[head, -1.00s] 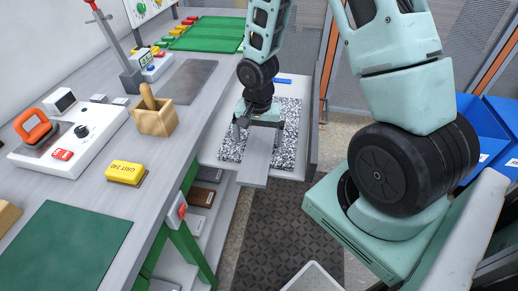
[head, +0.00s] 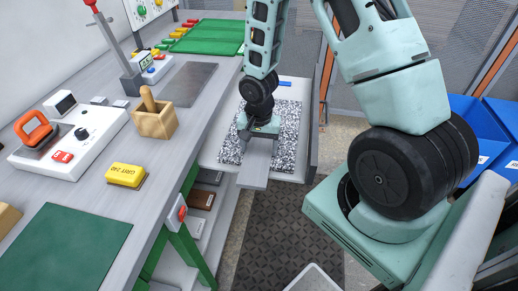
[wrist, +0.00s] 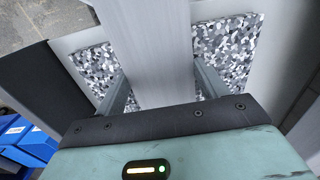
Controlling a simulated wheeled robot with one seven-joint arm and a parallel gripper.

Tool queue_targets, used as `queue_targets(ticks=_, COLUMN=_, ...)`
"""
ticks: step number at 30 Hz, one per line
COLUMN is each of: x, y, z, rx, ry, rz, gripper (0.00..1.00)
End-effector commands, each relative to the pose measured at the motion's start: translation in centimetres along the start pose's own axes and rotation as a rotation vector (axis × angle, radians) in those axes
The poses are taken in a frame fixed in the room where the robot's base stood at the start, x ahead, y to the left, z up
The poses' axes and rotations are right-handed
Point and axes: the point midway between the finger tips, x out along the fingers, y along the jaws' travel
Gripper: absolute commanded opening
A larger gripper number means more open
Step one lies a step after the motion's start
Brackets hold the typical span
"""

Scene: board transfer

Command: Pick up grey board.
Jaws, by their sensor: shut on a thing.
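The grey board (head: 255,171) is a flat, plain grey plank. It lies over a speckled black-and-white foam mat (head: 288,125) in an open drawer or tray beside the bench, with its near end reaching past the front edge. My gripper (head: 259,136) is lowered over the board with its fingers on either side. In the wrist view the board (wrist: 155,60) runs between the two fingers of my gripper (wrist: 160,92), which are shut on its sides. Whether the board touches the mat cannot be told.
The drawer's pale front edge (head: 208,157) and side wall surround the mat closely. The workbench (head: 85,178) at left holds a wooden block holder (head: 154,118), a yellow grit block (head: 125,174) and a white device. Blue bins (head: 487,130) stand at right. Lower shelves hold several boards.

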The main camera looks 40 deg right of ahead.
Motion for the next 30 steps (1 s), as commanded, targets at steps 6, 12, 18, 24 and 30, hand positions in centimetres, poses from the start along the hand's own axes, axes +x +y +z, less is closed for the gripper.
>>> queue_targets(ticks=6, x=-1.4, y=-0.1, z=-0.1, rx=0.002, ry=0.002, rz=-0.003, gripper=0.43)
queue_targets(ticks=12, x=-5.0, y=-0.1, z=-0.1, rx=0.003, ry=0.005, rz=-0.005, gripper=0.43)
queue_targets(ticks=18, x=-8.4, y=0.0, z=-0.1, rx=0.002, ry=0.004, rz=-0.003, gripper=0.43)
queue_targets(ticks=24, x=-9.9, y=0.0, z=0.0, rx=0.0, ry=0.001, rz=0.0, gripper=0.43)
queue_targets(ticks=30, x=-10.0, y=0.0, z=0.0, rx=0.0, ry=0.0, rz=0.0, gripper=0.43)
